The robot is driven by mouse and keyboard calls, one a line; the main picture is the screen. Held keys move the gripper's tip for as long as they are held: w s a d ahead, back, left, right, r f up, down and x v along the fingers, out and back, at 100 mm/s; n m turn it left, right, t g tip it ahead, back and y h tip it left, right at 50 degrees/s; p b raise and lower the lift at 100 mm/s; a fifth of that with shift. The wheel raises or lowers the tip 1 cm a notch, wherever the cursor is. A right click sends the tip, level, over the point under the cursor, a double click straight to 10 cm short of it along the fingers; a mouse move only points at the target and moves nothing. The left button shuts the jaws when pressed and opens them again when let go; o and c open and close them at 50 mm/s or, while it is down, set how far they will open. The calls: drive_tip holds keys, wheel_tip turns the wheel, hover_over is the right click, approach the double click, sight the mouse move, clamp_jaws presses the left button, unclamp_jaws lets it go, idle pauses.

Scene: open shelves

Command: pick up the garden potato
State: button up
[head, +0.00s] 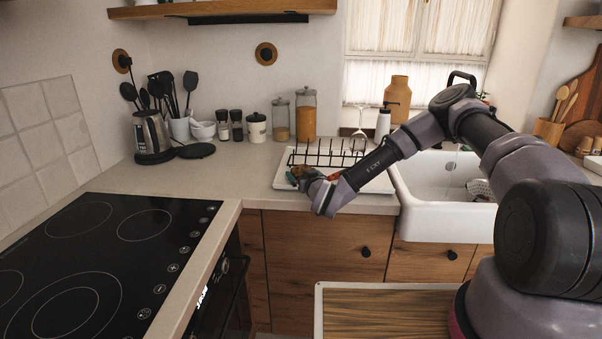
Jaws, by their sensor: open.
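My arm reaches over the counter to the white tray (284,184) with the black dish rack, left of the sink. My gripper (300,176) is at the left front of this tray, small in the head view and partly hidden by my wrist. It is open. A small orange-brown thing (335,176) shows just behind my wrist at the rack's front. It may be the potato, but it is too small and covered to tell. I cannot tell whether the gripper touches anything.
The black dish rack (328,154) has upright prongs close to my gripper. The white sink (432,205) is to the right. Jars (305,122) and a kettle (151,133) stand along the wall. The black cooktop (95,255) is at left. Counter left of the tray is clear.

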drive_tip(key=shift+w, duration=0.2)
drive_tip(key=c, duration=1.1)
